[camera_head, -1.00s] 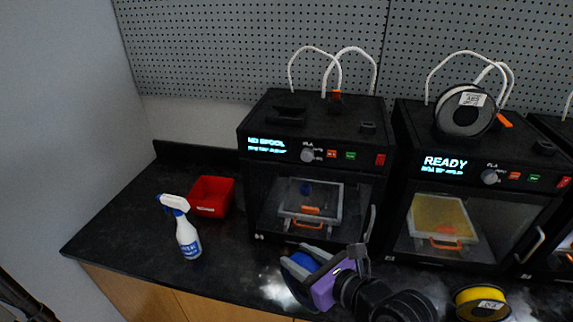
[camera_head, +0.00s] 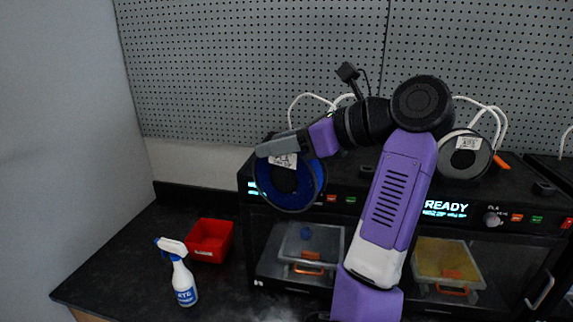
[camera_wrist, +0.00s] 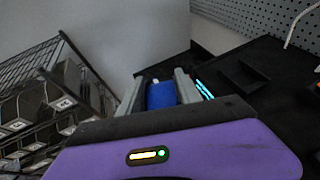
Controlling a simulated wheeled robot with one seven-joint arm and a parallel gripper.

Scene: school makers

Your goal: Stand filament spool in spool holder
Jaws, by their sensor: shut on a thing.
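My gripper (camera_head: 270,148) is shut on the top rim of a blue filament spool (camera_head: 262,188) with a white label. The spool hangs upright in front of the left printer (camera_head: 257,225), around the height of its top edge. In the wrist view the blue spool (camera_wrist: 161,95) shows between my two grey fingers. The black spool holder (camera_wrist: 246,76) on the left printer's top shows in the wrist view, empty, to the right of my fingers. In the head view the spool and arm hide it.
A right printer with a READY screen (camera_head: 446,208) carries a black-and-grey spool (camera_head: 466,155) on top. White tubes arch behind both. A red bin (camera_head: 210,241) and a spray bottle (camera_head: 183,283) stand on the counter at left. A pegboard wall (camera_head: 250,60) is behind.

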